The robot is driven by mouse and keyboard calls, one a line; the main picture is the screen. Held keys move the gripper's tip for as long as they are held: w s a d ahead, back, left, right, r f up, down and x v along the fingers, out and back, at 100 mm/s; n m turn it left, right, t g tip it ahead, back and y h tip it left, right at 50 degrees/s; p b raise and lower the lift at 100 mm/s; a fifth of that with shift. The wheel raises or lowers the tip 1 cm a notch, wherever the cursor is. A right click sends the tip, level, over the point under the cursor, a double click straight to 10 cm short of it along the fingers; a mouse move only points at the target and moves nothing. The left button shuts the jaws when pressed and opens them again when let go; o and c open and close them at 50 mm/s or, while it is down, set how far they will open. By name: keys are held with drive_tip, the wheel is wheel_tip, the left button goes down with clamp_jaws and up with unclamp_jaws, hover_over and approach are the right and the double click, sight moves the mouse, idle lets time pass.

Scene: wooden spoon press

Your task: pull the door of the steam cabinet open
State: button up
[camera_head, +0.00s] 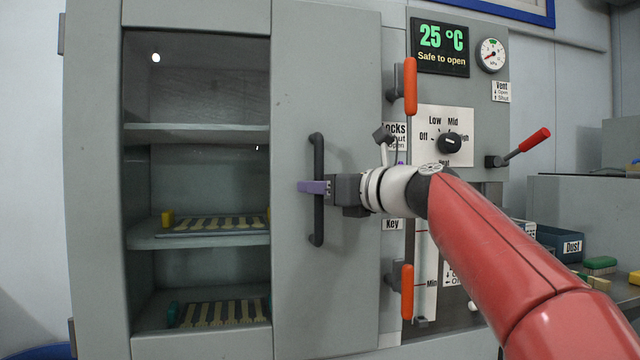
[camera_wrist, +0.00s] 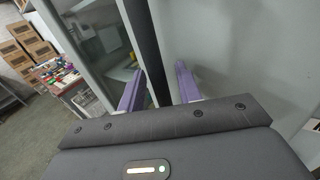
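The steam cabinet's grey door (camera_head: 345,60) has a window on its left part and appears shut against the frame. A dark vertical bar handle (camera_head: 318,150) stands on the door's right part; it also shows in the wrist view (camera_wrist: 142,35). My gripper (camera_wrist: 158,80) is at mid-height of the handle. Its purple fingers lie on either side of the bar, with visible gaps in the wrist view, so it looks open around the handle. In the head view one purple finger (camera_head: 312,187) covers part of the bar. The display (camera_head: 440,48) reads 25 °C, "Safe to open".
Two orange-gripped latch handles (camera_head: 410,85) (camera_head: 407,290) stand upright right of the door. A red-tipped lever (camera_head: 533,140) sticks out by the vent label. Shelves behind the window hold racks (camera_head: 215,226). Boxes (camera_wrist: 30,45) and a cluttered table show left in the wrist view.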

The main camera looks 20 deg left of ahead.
drive_tip(key=shift+w+a, duration=0.1)
drive_tip(key=shift+a, duration=0.1)
drive_tip(key=shift+c, duration=0.4)
clamp_jaws()
drive_tip(key=shift+d, duration=0.1)
